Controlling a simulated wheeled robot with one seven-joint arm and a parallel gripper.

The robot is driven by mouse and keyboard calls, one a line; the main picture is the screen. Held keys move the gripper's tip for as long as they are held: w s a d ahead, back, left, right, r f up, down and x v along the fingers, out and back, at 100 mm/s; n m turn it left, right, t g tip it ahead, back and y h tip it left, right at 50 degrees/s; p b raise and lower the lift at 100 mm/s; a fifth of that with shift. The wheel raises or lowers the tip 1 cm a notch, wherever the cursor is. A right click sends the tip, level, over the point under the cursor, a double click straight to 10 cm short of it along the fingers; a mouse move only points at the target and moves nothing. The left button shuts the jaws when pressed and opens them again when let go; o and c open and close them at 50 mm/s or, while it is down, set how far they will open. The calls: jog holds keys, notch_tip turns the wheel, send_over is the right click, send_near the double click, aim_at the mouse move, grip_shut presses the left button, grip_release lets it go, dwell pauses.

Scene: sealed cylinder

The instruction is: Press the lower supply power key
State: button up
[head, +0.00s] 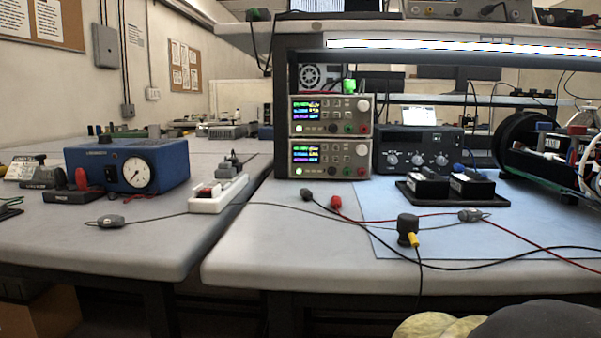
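Two bench power supplies are stacked under the shelf on the right bench. The lower supply (330,159) has a lit display with coloured lines of digits. A small round key glowing green-white, which looks like its power key (299,171), is at its lower left corner. The upper supply (331,115) sits directly on top, with a lit display and a similar glowing key (299,128). The front of the lower supply is unobstructed. I see no gripper fingers in the head view, so my gripper's state is not shown.
A black knobbed instrument (418,151) stands right of the supplies. Black boxes on a dark tray (447,201), cables and a black-and-yellow plug (408,231) lie in front on the blue mat (520,228). A white power strip (217,194) is left. The bench directly before the supplies is mostly clear.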

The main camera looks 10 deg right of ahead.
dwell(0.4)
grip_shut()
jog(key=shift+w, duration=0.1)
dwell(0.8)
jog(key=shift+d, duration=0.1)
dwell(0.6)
